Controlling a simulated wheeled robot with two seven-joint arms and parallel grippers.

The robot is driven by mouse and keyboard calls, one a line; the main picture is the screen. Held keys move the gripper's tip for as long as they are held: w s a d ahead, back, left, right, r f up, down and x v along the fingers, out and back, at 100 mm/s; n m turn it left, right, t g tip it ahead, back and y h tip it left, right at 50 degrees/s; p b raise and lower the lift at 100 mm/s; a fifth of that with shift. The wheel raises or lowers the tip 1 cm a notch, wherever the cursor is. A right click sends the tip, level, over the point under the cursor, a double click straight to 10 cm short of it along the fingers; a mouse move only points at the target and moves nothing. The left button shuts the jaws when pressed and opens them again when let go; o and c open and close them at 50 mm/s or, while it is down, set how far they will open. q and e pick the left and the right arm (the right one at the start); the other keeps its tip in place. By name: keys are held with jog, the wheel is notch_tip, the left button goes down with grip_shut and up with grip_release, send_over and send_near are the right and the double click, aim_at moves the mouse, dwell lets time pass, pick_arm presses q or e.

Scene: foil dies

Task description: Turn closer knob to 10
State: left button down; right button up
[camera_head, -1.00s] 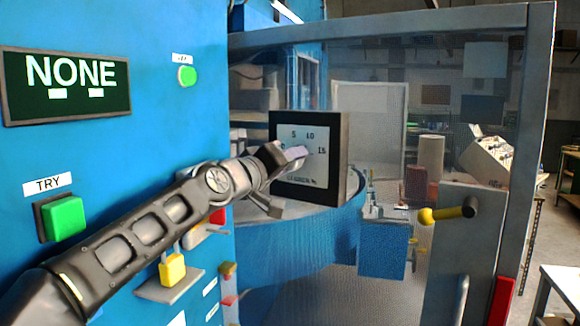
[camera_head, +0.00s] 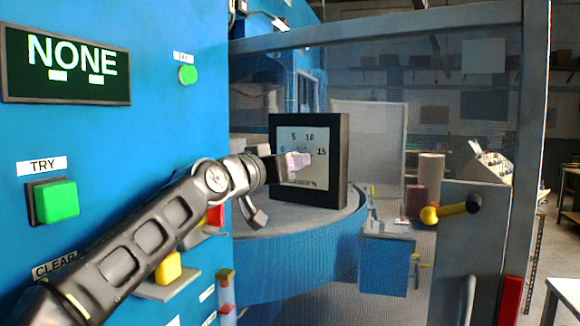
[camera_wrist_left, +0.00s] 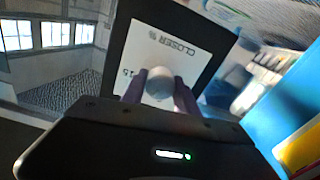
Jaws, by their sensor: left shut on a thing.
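The closer dial panel (camera_head: 310,180) is a dark-framed box with a pale face in the middle of the head view. Its scale shows 0, 5, 10 and 15. My left gripper (camera_head: 290,162) reaches it from the left and covers part of the face. In the left wrist view the panel (camera_wrist_left: 168,45) carries the word CLOSER, and a pale round knob (camera_wrist_left: 158,82) sits between the two fingers of the left gripper (camera_wrist_left: 158,92), which is shut on it. The knob's pointer setting cannot be read. My right gripper is in neither view.
A blue cabinet wall (camera_head: 140,120) on the left bears a NONE display (camera_head: 66,62), a green TRY button (camera_head: 57,201) and a yellow button (camera_head: 168,268). A mesh door frame (camera_head: 535,120) with a yellow-ended handle (camera_head: 445,212) stands on the right.

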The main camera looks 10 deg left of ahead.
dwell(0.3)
pick_arm(q)
jog(key=c, duration=0.9)
grip_release()
jog(key=b+v, duration=0.3)
jog(key=v, duration=0.4)
jog(key=shift+s+a, duration=0.15)
jog(key=shift+s, duration=0.2)
